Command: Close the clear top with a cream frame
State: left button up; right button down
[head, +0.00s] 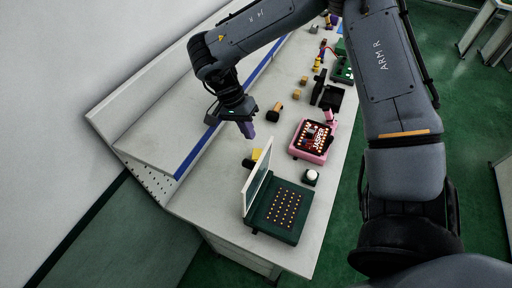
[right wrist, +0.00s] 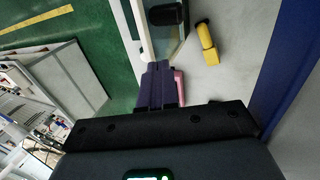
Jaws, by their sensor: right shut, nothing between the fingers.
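The clear top with a cream frame (head: 257,181) stands raised, nearly upright, at the left edge of a dark green box (head: 280,212) with rows of small yellow dots. In the right wrist view the cream-framed top (right wrist: 144,35) shows at the upper middle, just past the fingertips. My right gripper (head: 247,132), with purple fingers, is above the bench, behind the raised top and apart from it in the head view. Its fingers (right wrist: 158,66) are shut together with nothing between them. My left gripper is not in view.
A yellow object (head: 256,155) lies by the raised top and shows in the right wrist view (right wrist: 207,42). A pink box (head: 311,140) and a small white-topped device (head: 311,177) stand to the right. A blue-edged ledge (head: 192,155) runs along the left.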

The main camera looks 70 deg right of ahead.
jog(key=x, duration=0.7)
jog(key=shift+f, duration=0.1)
jog(key=shift+s, duration=0.15)
